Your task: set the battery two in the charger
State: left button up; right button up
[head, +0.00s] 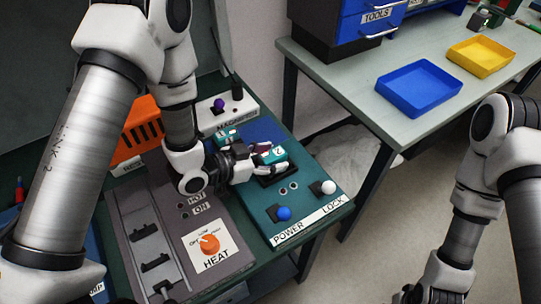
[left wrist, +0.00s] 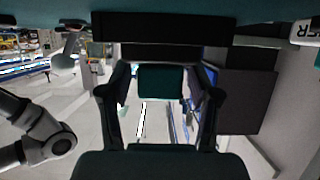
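Battery two (head: 274,152), a teal block marked 2, is at the fingertips of my left gripper (head: 268,164). In the left wrist view a teal block (left wrist: 160,82) sits between the two dark fingers (left wrist: 160,98), which appear closed on its sides. The charger (head: 312,205) is the teal panel with POWER and LOCK labels. The battery is over its black slot piece (head: 272,178); I cannot tell whether it is seated. My right gripper (head: 412,296) is partly cut off at the bottom edge, its fingers unclear.
Another teal block (head: 228,134) lies behind my left gripper. A blue knob (head: 283,213) and a white knob (head: 328,187) stand on the charger. The HEAT panel (head: 213,245) is to the left. A second table (head: 365,95) holds blue and yellow trays.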

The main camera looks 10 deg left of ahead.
aim_at(265, 157)
pick_arm(q)
jog(key=shift+r, duration=0.3)
jog(key=v, duration=0.6)
jog(key=shift+a+f+b, duration=0.1)
jog(key=shift+a+b, duration=0.1)
jog(key=shift+b, duration=0.2)
jog(key=p+v, duration=0.5)
jog(key=shift+s+a, duration=0.15)
jog(key=shift+s, duration=0.3)
